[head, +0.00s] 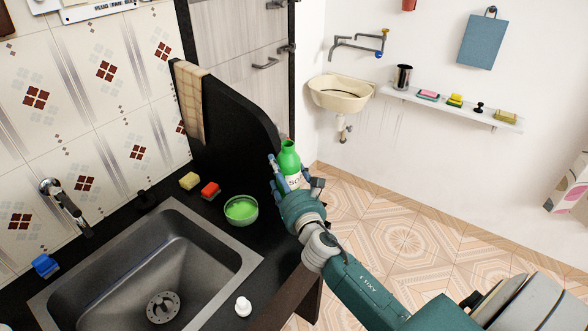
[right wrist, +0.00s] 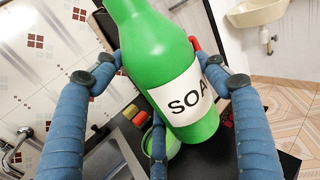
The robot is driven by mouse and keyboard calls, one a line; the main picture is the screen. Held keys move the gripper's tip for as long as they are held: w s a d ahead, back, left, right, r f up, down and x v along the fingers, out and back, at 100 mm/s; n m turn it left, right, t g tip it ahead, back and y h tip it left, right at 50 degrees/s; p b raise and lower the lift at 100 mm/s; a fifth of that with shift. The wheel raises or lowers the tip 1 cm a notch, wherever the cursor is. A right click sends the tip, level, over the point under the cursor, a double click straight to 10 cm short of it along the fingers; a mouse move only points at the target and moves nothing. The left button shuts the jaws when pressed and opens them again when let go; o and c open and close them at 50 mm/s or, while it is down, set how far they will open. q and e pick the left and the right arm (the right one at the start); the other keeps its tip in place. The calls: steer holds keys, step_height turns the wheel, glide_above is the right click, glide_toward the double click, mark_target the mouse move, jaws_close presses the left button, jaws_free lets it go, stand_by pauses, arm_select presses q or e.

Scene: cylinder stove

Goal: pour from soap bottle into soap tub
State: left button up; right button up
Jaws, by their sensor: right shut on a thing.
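The soap bottle (head: 289,160) is green with a white label. My right gripper (head: 297,186) is shut on it and holds it at the counter's right side, roughly upright in the head view. In the right wrist view the bottle (right wrist: 165,60) sits between the blue fingers, with part of its label showing. The soap tub (head: 241,210) is a green bowl with lighter green contents, on the black counter to the left of the bottle. It is partly hidden behind a finger and the bottle in the right wrist view (right wrist: 172,146). My left gripper is not in view.
A steel sink (head: 190,250) lies left of the tub. A yellow sponge (head: 189,181) and a red sponge (head: 210,190) lie behind the tub. A small white bottle (head: 243,306) stands near the counter's front edge. A black panel (head: 225,125) rises behind.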

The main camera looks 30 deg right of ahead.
steer(key=w+a+f+n+y, duration=0.1)
steer(key=w+a+f, duration=0.1)
steer(key=w+a+f+y+b, duration=0.1)
steer(key=w+a+f, duration=0.1)
steer(key=w+a, duration=0.1)
steer(key=w+a+f+n+y, duration=0.1)
steer(key=w+a+f, duration=0.1)
steer(key=a, duration=0.1)
steer(key=shift+w+a+f+n+y, duration=0.1)
steer(key=shift+w+f+n+y, duration=0.1)
steer(key=shift+f+n+y, duration=0.1)
steer(key=w+a+f+n+y+b, duration=0.2)
steer(key=w+a+y, duration=0.2)
steer(key=a, duration=0.6)
steer(key=shift+w+a+n, duration=0.15)
steer(key=shift+w+n, duration=0.25)
steer(key=shift+w, duration=0.3)
steer(key=shift+r, duration=0.1)
